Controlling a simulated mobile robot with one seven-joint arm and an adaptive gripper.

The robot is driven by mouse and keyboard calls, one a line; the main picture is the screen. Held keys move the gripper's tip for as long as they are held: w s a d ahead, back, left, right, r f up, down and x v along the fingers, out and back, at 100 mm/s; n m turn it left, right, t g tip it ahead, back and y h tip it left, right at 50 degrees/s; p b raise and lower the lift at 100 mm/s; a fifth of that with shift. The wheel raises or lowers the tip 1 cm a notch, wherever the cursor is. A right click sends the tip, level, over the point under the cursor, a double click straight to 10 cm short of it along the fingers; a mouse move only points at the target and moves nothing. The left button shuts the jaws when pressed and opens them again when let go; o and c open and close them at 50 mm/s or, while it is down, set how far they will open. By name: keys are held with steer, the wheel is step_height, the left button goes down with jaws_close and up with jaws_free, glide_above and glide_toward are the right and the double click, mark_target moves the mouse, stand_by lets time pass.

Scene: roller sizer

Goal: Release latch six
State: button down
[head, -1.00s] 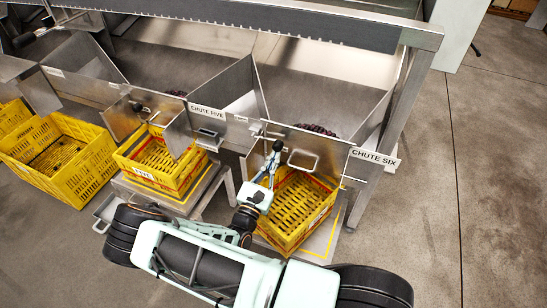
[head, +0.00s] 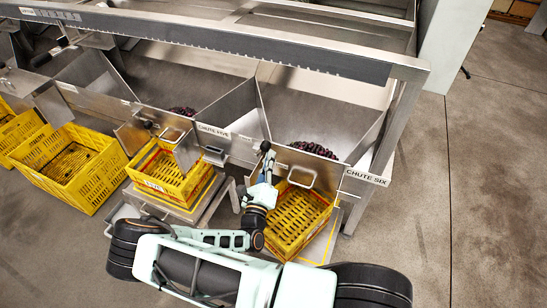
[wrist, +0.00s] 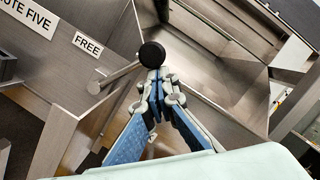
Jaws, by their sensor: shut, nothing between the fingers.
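Latch six shows in the wrist view as a round black knob (wrist: 151,54) on a short metal rod (wrist: 115,76) running left to the panel. In the head view the knob (head: 265,146) is at the upper left of the chute six gate (head: 325,174), a steel plate with a loop handle. My gripper (wrist: 157,88) is shut with nothing between its fingers. Its tips are right at the knob's underside; whether they touch it I cannot tell. In the head view my gripper (head: 266,164) is just below the knob. The gate stands across the chute mouth.
Dark fruit (head: 315,150) lies in chute six behind the gate. A yellow crate (head: 294,222) stands below it, its slatted floor visible. Chute five, with its own crate (head: 166,178), is to the left. Open concrete floor (head: 490,200) lies to the right.

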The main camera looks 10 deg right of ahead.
mark_target(261, 147)
steer(key=r+n+p, duration=0.1)
steer(key=w+a+r+n, duration=0.1)
steer(key=n, duration=0.1)
steer(key=shift+a+y+p, duration=0.25)
steer(key=shift+y+p, duration=0.15)
steer(key=shift+w+a+r+n+g+y+p, duration=0.2)
steer(key=shift+a+n+p, duration=0.1)
steer(key=shift+n, duration=0.25)
steer(key=shift+w+a+r+n+g+y+p, duration=0.1)
steer(key=shift+w+a+r+n+p, duration=0.15)
steer(key=shift+n, duration=0.3)
steer(key=shift+w+a, duration=0.2)
steer(key=shift+a, duration=0.25)
steer(key=shift+w+a, duration=0.1)
steer(key=shift+a, duration=0.05)
